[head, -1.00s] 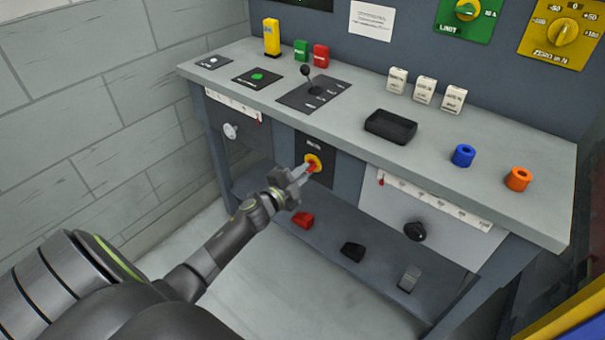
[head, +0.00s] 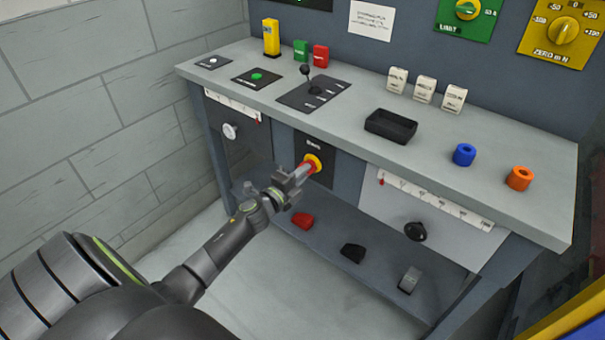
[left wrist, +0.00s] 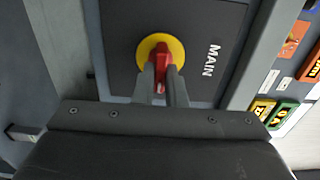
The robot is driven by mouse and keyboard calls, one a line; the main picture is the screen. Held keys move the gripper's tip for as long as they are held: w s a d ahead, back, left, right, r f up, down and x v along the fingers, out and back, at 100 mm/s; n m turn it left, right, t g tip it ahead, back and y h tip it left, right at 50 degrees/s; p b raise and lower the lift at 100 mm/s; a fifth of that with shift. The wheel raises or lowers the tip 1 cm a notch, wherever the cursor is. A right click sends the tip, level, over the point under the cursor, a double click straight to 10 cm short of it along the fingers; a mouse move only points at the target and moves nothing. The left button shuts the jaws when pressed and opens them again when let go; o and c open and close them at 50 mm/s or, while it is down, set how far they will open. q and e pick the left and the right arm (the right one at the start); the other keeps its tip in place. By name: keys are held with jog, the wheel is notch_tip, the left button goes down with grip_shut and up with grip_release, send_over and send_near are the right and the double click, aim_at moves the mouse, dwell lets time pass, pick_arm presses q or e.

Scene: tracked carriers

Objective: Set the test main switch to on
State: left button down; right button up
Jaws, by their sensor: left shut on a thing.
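The main switch is a red handle on a yellow round plate (head: 314,160), set in a dark panel (head: 325,172) on the bench front. In the left wrist view the yellow plate (left wrist: 151,46) lies beside the word MAIN, and the red handle (left wrist: 162,53) points along the fingers. My left gripper (head: 303,173) is at the switch. Its two fingers (left wrist: 162,78) are shut on the red handle, one on each side. The fingers hide part of the handle. My right gripper is not in view.
The bench top (head: 350,95) overhangs the panel. A white dial (head: 230,131) is left of the switch and a black knob (head: 415,231) right. A lower shelf (head: 330,240) holds red, black and grey pieces. A grey block wall (head: 90,110) stands left.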

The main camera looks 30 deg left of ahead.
pick_arm(q)
jog(key=shift+f, duration=0.1)
jog(key=c, duration=1.6)
grip_release()
jog(key=shift+o, duration=0.6)
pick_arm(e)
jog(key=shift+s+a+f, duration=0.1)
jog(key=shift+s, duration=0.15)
